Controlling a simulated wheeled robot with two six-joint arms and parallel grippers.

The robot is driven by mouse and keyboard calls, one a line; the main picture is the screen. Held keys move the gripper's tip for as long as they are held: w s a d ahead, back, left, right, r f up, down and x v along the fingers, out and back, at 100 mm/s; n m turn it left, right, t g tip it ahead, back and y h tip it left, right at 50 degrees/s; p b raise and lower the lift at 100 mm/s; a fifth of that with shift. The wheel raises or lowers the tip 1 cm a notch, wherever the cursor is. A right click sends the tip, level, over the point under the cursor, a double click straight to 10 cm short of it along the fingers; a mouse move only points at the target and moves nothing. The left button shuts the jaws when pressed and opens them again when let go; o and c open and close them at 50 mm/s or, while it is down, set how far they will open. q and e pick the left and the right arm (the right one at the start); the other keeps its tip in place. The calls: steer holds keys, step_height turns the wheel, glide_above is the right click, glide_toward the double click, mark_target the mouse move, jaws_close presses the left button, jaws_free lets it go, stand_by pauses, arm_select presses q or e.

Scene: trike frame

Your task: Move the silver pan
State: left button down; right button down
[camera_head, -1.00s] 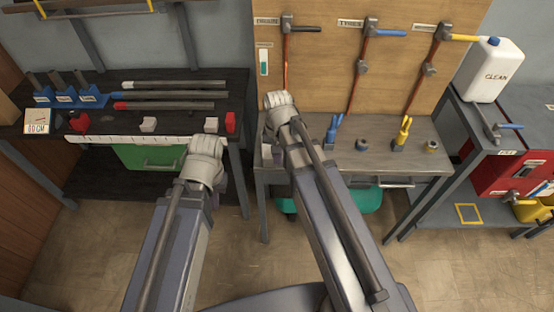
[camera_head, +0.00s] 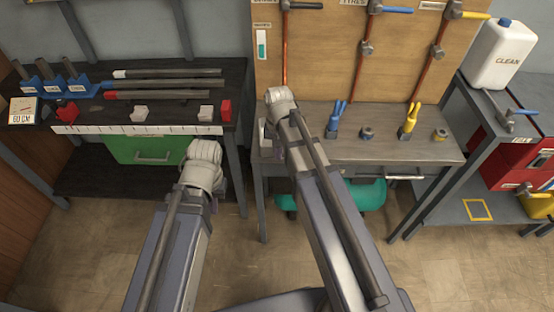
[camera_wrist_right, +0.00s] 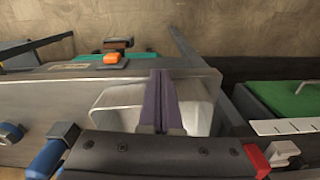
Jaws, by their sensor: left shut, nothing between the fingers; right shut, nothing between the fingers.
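A pale silver pan (camera_wrist_right: 112,107) with raised walls rests on the grey bench top in the right wrist view. My right gripper (camera_wrist_right: 161,75) has its two purple fingers together, in front of the pan's middle, with nothing between them. I cannot tell whether they touch it. In the head view only a narrow pale edge, likely the pan (camera_head: 262,133), shows left of my right arm, which hides the rest. My left arm's rounded joint shows in front of the left bench, but its gripper is hidden.
The bench (camera_head: 385,148) also carries blue and yellow pliers (camera_head: 408,122) and small round parts. A teal tank (camera_head: 360,195) is below it. The dark left bench (camera_head: 170,80) holds rods and blocks. A gap separates the benches; open floor lies in front.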

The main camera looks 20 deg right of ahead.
steer(key=shift+w, duration=0.1)
steer(key=w+d, duration=0.1)
steer(key=w, duration=0.1)
steer(key=w+d, duration=0.1)
steer(key=w, duration=0.2)
steer(key=w+d, duration=0.1)
steer(key=w, duration=0.1)
steer(key=shift+w+d, duration=0.1)
steer(key=shift+w, duration=0.1)
steer(key=shift+s, duration=0.1)
steer(key=shift+s, duration=0.1)
